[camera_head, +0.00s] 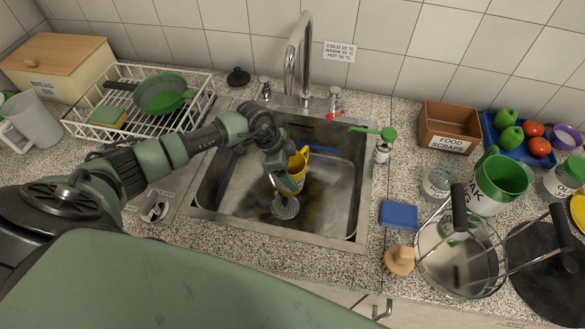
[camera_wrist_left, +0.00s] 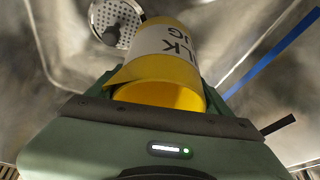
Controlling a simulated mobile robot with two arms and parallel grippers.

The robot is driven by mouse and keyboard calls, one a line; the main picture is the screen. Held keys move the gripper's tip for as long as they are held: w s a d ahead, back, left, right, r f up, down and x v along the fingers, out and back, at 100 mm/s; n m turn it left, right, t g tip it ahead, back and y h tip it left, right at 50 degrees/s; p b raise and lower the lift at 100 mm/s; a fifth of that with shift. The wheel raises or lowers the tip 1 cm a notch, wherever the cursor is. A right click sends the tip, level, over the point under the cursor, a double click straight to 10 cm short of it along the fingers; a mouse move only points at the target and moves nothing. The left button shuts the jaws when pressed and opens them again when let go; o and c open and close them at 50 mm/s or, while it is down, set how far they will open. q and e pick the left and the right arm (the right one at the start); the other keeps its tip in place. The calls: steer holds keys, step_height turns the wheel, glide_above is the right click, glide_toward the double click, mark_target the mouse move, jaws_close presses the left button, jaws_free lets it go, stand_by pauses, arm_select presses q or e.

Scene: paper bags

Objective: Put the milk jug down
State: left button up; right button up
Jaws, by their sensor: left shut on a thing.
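The yellow milk jug (camera_head: 301,164) with a white label is over the sink basin, in its left-centre part. My left gripper (camera_head: 284,178) reaches in from the left and is shut on the jug. The gripper hides part of the jug in the head view. In the left wrist view the jug (camera_wrist_left: 172,52) lies slantwise in front of the gripper, its yellow open end nearest the camera. I cannot tell whether the jug touches the basin floor. My right gripper is not in view.
The steel sink (camera_head: 335,205) has a round drain strainer (camera_head: 285,207) just below the jug. The faucet (camera_head: 298,60) stands behind. A dish rack (camera_head: 140,110) is on the left. A blue sponge (camera_head: 399,214) and a pot (camera_head: 458,262) are on the right counter. The basin's right part is clear.

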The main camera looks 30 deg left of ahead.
arm_select(q)
steer(key=shift+f, duration=0.35)
steer(key=o, duration=1.3)
steer(key=shift+c, duration=0.2)
steer(key=shift+o, duration=0.7)
steer(key=shift+a+r, duration=0.15)
steer(key=shift+r, duration=0.4)
steer(key=b+v, duration=0.1)
steer(key=v, duration=1)
steer(key=shift+r, duration=0.35)
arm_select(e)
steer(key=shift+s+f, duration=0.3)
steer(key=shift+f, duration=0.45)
arm_select(q)
steer(key=shift+s, duration=0.1)
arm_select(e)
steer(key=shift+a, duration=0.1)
